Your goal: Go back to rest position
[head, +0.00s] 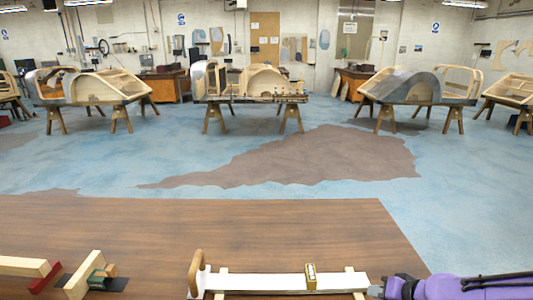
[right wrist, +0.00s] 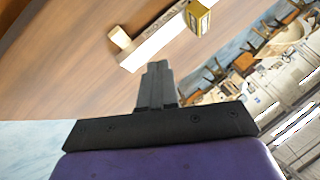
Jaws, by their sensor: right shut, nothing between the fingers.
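My right gripper (head: 377,290) reaches in at the bottom right of the head view, on a purple arm, near the right end of a white board (head: 260,282). In the right wrist view its dark fingers (right wrist: 156,72) are together with nothing between them. The white board (right wrist: 160,42) and a small yellow box (right wrist: 197,18) lie beyond the fingertips there. Whether the gripper touches the board I cannot tell. My left gripper is not in view.
The brown table (head: 290,235) is clear behind the board. The yellow box (head: 310,276) is on the board, and a wooden handle (head: 195,272) stands at its left end. Wooden blocks (head: 84,275) and a red piece (head: 43,279) lie left. Bodyframes on trestles (head: 250,88) stand far off.

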